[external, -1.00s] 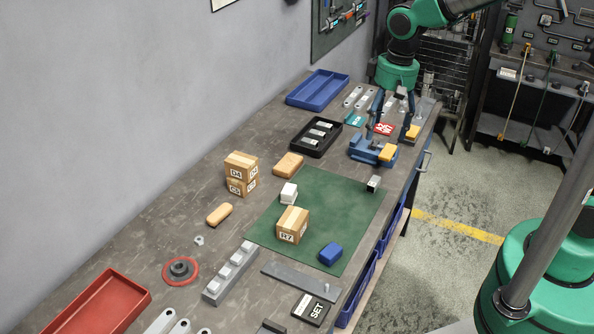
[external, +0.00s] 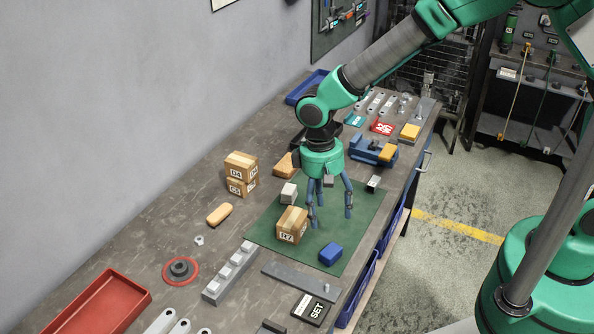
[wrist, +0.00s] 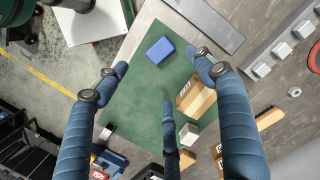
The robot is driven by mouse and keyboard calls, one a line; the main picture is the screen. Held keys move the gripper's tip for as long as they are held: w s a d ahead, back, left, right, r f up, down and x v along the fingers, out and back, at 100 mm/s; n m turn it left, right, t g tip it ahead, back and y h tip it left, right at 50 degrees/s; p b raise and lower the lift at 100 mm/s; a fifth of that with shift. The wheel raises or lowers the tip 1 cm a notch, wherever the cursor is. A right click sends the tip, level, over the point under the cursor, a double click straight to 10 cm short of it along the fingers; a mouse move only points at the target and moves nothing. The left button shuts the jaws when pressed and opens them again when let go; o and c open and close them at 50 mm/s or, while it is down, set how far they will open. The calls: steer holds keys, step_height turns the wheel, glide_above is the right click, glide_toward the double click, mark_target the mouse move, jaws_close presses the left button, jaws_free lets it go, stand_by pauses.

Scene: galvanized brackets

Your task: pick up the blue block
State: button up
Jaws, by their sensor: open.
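The blue block (external: 331,253) lies on the front right part of the green mat (external: 355,213). In the wrist view the blue block (wrist: 160,52) shows near the top middle, ahead of the fingers. My gripper (external: 330,215) hangs over the mat, pointing down, behind the blue block in the external view and apart from it. Its blue fingers are spread open, with nothing between them; they also show in the wrist view (wrist: 163,85).
A cardboard box (external: 292,225) stands left of the blue block, close to my fingers. A white block (external: 289,193) and a small metal piece (external: 373,183) are also on the mat. A flat metal bar (external: 300,282) lies in front of the mat. Stacked boxes (external: 240,174) stand farther left.

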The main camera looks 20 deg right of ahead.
steer(key=shift+f, duration=0.1)
glide_above(331, 250)
steer(key=shift+w+a+f+b, duration=0.1)
steer(key=shift+w+f+b, duration=0.05)
steer(key=shift+f, duration=1.25)
steer(key=shift+w+a+f+b, duration=0.1)
steer(key=shift+f+b, duration=0.05)
steer(key=shift+f, duration=1.2)
steer(key=shift+w+a+f+b, duration=0.1)
steer(key=shift+w+f+b, duration=0.05)
steer(key=shift+f, duration=1.25)
steer(key=shift+s+d+f+b, duration=0.1)
steer(key=shift+f+b, duration=0.05)
steer(key=shift+f, duration=0.7)
steer(key=shift+s+d+f+b, duration=0.1)
steer(key=shift+s+f+b, duration=0.05)
steer(key=shift+f, duration=0.75)
steer(key=shift+s+d+f+b, duration=0.1)
steer(key=shift+f+b, duration=0.05)
steer(key=shift+f, duration=0.7)
steer(key=shift+c, duration=0.5)
steer(key=c, duration=1.4)
steer(key=shift+r, duration=0.15)
